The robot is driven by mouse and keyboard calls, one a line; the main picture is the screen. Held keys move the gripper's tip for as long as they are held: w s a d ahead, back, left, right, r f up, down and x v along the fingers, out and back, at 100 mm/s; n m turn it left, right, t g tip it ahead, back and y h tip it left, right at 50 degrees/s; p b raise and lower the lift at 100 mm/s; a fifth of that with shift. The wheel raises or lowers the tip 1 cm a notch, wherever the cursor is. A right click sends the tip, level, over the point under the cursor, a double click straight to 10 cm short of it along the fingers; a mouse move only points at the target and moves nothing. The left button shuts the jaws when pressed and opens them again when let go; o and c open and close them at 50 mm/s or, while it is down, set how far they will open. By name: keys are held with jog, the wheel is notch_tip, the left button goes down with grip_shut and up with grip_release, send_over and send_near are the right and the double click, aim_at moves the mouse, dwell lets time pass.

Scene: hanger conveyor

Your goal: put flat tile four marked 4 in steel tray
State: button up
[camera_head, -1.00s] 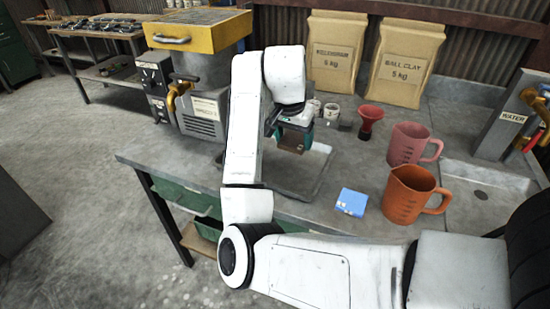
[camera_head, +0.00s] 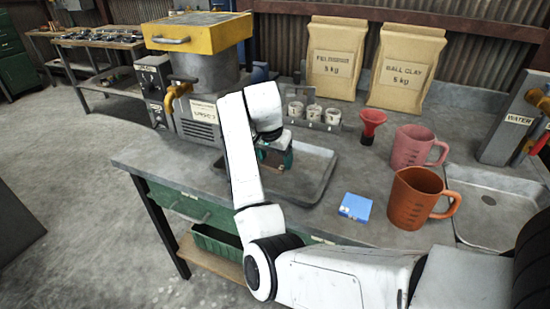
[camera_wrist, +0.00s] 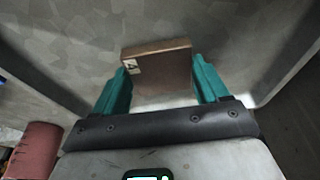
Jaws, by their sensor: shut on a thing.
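The flat brown tile marked 4 (camera_wrist: 160,62) is between the teal fingers of my gripper (camera_wrist: 160,82) in the wrist view, its mark at the tile's left end. My gripper also shows in the head view (camera_head: 275,158), shut on the tile and over the steel tray (camera_head: 318,188). The tray's grey floor (camera_wrist: 70,45) spreads beneath the tile in the wrist view. The tile is mostly hidden by the gripper in the head view. I cannot tell whether the tile touches the tray floor.
A blue box (camera_head: 355,206), an orange jug (camera_head: 412,200) and a pink jug (camera_head: 412,147) stand right of the tray. A red funnel (camera_head: 372,122) and small cups (camera_head: 313,113) are behind it. A yellow-topped machine (camera_head: 200,75) stands at the left.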

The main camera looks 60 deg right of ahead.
jog(key=shift+f, duration=0.1)
jog(key=o, duration=1.2)
jog(key=p+v, duration=0.3)
jog(key=v, duration=0.9)
